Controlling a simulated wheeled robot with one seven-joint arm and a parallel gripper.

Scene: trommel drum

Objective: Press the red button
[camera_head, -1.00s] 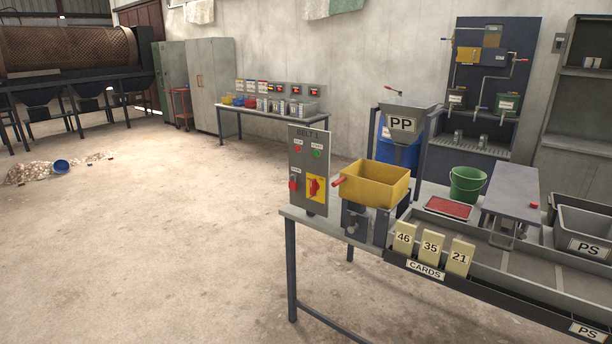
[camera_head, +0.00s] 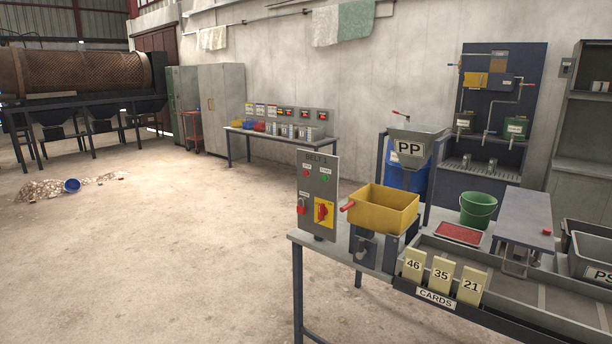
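A grey control panel (camera_head: 317,240) headed "BELT 1" stands upright at the left end of the near bench. On it are a small red button (camera_head: 307,172) at upper left and a green button (camera_head: 325,178) beside it. Lower left is a larger red knob or button (camera_head: 302,209). A red rotary switch (camera_head: 322,211) sits on a yellow plate at lower right. The small labels are too blurred to read. My gripper is not in view.
The near bench also carries a yellow bin (camera_head: 384,210) with a red handle, a green bucket (camera_head: 478,208), a red tray (camera_head: 459,234) and cards 46, 35, 21. A PP hopper (camera_head: 409,150) stands behind. Open floor (camera_head: 180,250) lies left; spilled material (camera_head: 45,190) lies farther off.

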